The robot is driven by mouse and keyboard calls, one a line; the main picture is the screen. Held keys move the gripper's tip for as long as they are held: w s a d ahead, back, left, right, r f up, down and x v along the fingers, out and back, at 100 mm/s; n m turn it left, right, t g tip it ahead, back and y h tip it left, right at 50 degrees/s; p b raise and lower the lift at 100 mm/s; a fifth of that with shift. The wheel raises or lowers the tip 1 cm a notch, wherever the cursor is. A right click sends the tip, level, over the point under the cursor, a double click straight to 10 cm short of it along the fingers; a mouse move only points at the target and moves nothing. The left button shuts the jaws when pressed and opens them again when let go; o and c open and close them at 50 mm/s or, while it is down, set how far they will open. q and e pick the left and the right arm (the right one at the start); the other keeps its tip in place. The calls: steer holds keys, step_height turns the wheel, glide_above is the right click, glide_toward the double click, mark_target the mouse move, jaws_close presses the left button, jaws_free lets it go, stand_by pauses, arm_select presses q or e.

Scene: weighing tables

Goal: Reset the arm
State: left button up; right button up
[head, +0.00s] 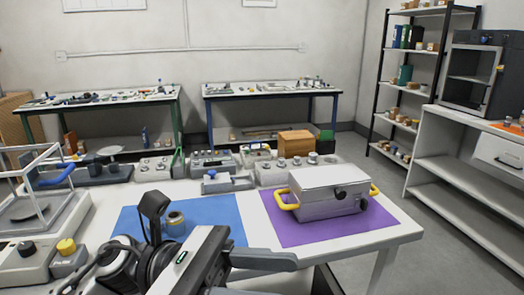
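My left arm comes in from the bottom left of the head view, over the table's front edge. Its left gripper (270,262) points right, in front of the blue mat (221,208) and low in the picture. One grey finger shows clearly; the other is mostly cut off by the bottom edge, so its opening cannot be told. I see nothing held in the visible part. My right gripper is not in view.
A small brass-coloured cylinder (175,222) stands on the blue mat. A grey metal box (328,195) with yellow handles sits on the purple mat (375,235). A glass-sided balance (40,215) stands at left. Several instruments line the table's back.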

arm_select(q)
steer(key=w+a+f+m+t+y, duration=0.4)
steer(key=w+f+m+t, duration=0.15)
steer(key=m+t, duration=0.85)
steer(key=w+a+f+m+t+y, duration=0.5)
steer(key=m+t, duration=0.5)
steer(key=m, duration=0.9)
steer(key=s+a+f+n+g+y, duration=0.1)
steer(key=s+f+n+g+y, duration=0.1)
steer(key=f+n, duration=0.3)
steer(key=s+a+f+n+g+y, duration=0.2)
steer(key=s+f+n, duration=0.3)
steer(key=f, duration=0.6)
steer(key=s+a+f+n+g+y, duration=0.2)
steer(key=s+f+n+g+y, duration=0.1)
steer(key=f+n, duration=0.3)
step_height(320, 180, down, 2)
steer(key=shift+s+f+n, duration=0.2)
steer(key=shift+s+n, duration=0.2)
steer(key=shift+s, duration=0.2)
